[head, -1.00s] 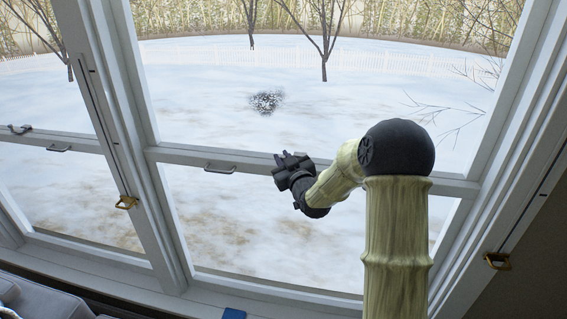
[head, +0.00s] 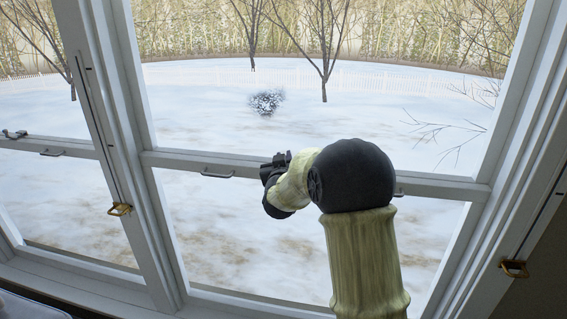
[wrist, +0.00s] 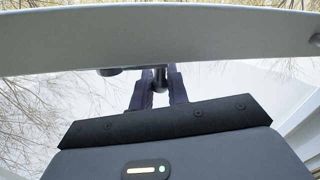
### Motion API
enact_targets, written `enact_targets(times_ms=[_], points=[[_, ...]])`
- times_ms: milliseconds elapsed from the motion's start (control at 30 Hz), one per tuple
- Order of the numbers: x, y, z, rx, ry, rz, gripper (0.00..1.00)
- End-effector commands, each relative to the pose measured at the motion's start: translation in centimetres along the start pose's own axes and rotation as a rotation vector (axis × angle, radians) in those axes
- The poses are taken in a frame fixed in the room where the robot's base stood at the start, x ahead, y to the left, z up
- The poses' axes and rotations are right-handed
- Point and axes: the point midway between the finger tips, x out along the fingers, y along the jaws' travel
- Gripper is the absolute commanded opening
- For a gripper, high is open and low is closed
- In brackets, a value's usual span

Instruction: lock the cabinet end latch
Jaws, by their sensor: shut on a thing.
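No cabinet shows; I face a large white sash window. My gripper (head: 276,165) is at the window's middle rail (head: 235,161) in the head view, partly hidden by my own arm. In the wrist view my gripper (wrist: 162,92) has its two dark fingers closed around a small dark latch lever (wrist: 160,76) at the edge of the pale rail (wrist: 150,43). A dark rounded piece (wrist: 110,71) sits on the rail to the left of the fingers. The latch is hidden behind my gripper in the head view, and its exact angle is hard to tell.
Lift handles (head: 217,173) and (head: 399,192) sit on the middle rail at either side of my arm. A similar dark latch (head: 14,134) is on the left window. Brass pulls (head: 120,209) and (head: 514,268) hang on the side frames. Snowy ground lies outside the glass.

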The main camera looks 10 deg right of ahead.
Motion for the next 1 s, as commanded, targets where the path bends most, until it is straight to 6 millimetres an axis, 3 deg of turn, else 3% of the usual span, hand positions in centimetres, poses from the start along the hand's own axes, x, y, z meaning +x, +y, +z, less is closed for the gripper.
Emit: enact_targets(times_ms=[367,400,500,833,1000], points=[[0.1,0.0,-0.1,0.000,-0.004,0.019,0.00],[0.1,0.0,-0.1,0.000,-0.004,0.019,0.18],[0.1,0.0,-0.1,0.000,-0.004,0.018,0.35],[-0.1,0.0,0.0,0.000,-0.004,0.017,0.35],[-1.6,-0.1,0.1,0.000,-0.002,0.016,0.35]])
